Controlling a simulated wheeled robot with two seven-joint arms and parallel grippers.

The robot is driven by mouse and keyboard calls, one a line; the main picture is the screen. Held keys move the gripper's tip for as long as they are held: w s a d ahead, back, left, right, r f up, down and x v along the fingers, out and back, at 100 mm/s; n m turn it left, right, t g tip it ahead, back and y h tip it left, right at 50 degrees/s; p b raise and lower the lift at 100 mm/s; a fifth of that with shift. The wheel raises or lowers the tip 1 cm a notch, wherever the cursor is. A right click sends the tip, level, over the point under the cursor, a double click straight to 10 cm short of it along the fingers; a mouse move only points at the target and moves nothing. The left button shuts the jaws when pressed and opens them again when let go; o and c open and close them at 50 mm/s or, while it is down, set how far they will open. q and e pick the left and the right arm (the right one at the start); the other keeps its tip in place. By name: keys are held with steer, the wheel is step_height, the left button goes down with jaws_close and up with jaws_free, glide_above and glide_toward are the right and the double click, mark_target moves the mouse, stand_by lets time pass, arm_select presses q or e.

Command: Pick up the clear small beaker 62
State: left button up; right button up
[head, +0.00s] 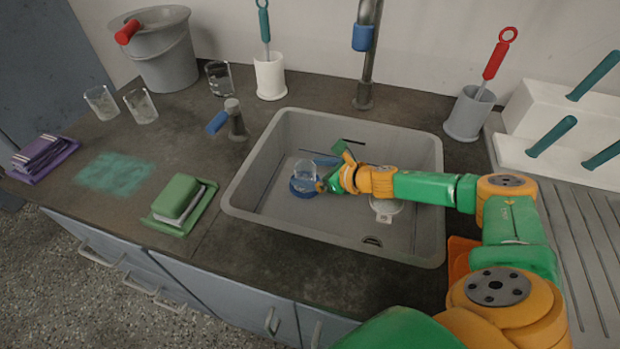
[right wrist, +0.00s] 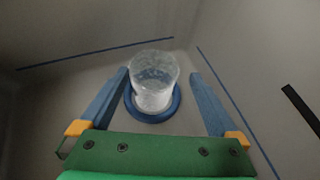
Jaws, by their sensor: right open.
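A clear small beaker (head: 304,171) stands in the grey sink, on or inside a blue ring (head: 300,191). No number is readable on it. My right gripper (head: 326,178) is low in the sink, just to the right of the beaker. In the right wrist view, the gripper (right wrist: 160,76) is open, with a blue finger on either side of the clear beaker (right wrist: 153,78) and its blue ring (right wrist: 174,112). The fingers look apart from the glass; how far the beaker lies between them is hard to tell. My left gripper is not in view.
The sink (head: 232,196) walls surround the gripper. A white round item (head: 386,208) lies in the sink under my arm. The faucet (head: 366,55) stands behind. Clear beakers (head: 141,106), a dark bottle (head: 236,120) and a green sponge dish (head: 180,204) stand on the left counter.

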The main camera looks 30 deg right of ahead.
mark_target(298, 165)
steer(key=w+a+f, duration=0.1)
steer(key=w+a+f+b, duration=0.1)
steer(key=w, duration=0.1)
steer(key=shift+f, duration=0.4)
steer(key=shift+w+f, duration=0.2)
steer(key=shift+w, duration=0.1)
steer(key=shift+s+r, duration=0.1)
steer(key=shift+c, duration=1.3)
jaws_close()
steer(key=shift+r, duration=0.15)
steer(key=shift+r+p, duration=0.9)
steer(key=shift+r, duration=0.65)
steer(key=s+a+r+p, duration=0.2)
steer(key=s+a+r, duration=0.2)
steer(key=s+r, duration=0.5)
steer(key=shift+s+a+r+p, duration=0.3)
steer(key=shift+s+a+p, duration=0.1)
steer(key=shift+s, duration=1.6)
